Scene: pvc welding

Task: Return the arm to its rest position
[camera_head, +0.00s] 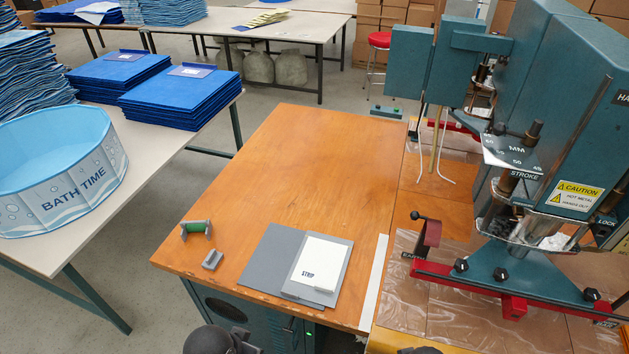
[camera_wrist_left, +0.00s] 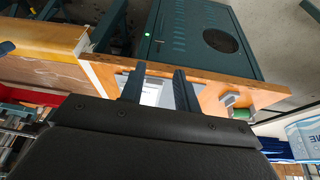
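My left gripper (camera_wrist_left: 160,88) shows in the left wrist view as two dark fingers standing apart, with nothing held between them. It is near the front edge of the wooden workbench (camera_wrist_left: 215,83), and that view is turned upside down. A white sheet (camera_wrist_left: 152,92) shows beyond the fingers, on the bench and apart from them. In the head view, dark rounded parts that look like my arms show only at the bottom edge. The fingers of my right gripper are not seen in either view.
On the bench (camera_head: 300,160) lie grey sheets with a white "STRIP" card (camera_head: 322,262), a green roll on a holder (camera_head: 196,229) and a small grey block (camera_head: 212,259). A teal welding machine (camera_head: 560,130) stands right. A pool ring (camera_head: 60,165) sits on the left table. The bench's middle is clear.

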